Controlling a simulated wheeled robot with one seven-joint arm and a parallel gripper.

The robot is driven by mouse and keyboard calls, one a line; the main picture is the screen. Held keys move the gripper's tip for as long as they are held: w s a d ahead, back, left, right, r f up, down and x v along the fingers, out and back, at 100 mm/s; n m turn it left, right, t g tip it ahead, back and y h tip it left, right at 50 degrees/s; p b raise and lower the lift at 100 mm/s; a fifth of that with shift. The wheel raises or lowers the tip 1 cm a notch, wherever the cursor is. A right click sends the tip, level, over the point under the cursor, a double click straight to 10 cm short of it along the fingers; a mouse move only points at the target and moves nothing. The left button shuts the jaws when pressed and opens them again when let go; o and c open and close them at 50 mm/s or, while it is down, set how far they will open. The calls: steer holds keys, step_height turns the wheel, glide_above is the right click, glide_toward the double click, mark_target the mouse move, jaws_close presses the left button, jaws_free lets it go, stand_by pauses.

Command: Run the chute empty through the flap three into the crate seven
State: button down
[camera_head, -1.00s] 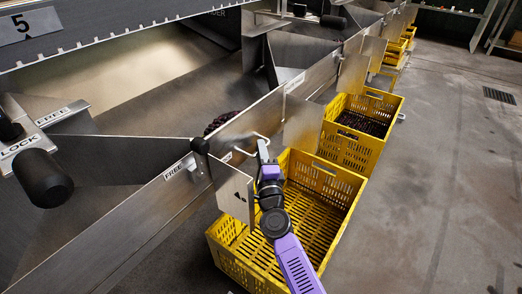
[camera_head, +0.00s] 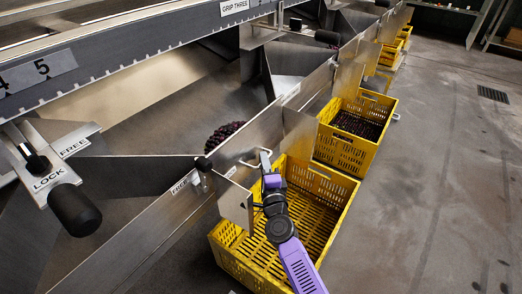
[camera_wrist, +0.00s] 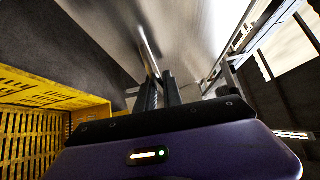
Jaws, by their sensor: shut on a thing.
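My gripper (camera_head: 264,158) is shut on a thin wire handle (camera_head: 246,162) on the front of the metal chute wall. In the wrist view, the fingers (camera_wrist: 160,88) close around the handle bar (camera_wrist: 149,48). A pile of dark round fruit (camera_head: 223,135) lies in the chute behind the wall. A small metal plate (camera_head: 236,206) juts out left of my gripper; I cannot tell whether the flap is open. A yellow crate (camera_head: 320,180) stands below my gripper, and its slatted floor looks empty. It also shows in the wrist view (camera_wrist: 60,95). No crate or flap number is readable.
A lever with a black knob (camera_head: 74,209) sits at left beside LOCK and FREE marks. A second yellow crate (camera_head: 338,150), holding dark fruit, stands behind the first. More crates line the wall beyond. The concrete floor at right is clear.

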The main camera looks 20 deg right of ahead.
steer(key=s+d+r+n+g+p, duration=0.4)
steer(key=r+p, duration=0.5)
steer(key=p, duration=2.6)
steer(key=shift+s+d+n+g+h, duration=0.15)
steer(key=shift+s+n+g+h, duration=0.3)
steer(key=shift+s+g, duration=0.6)
steer(key=c, duration=1.5)
jaws_free()
steer(key=p+v, duration=0.6)
steer(key=v, duration=0.1)
steer(key=shift+s+r+p, duration=0.25)
steer(key=shift+s+p, duration=0.05)
steer(key=shift+p, duration=0.05)
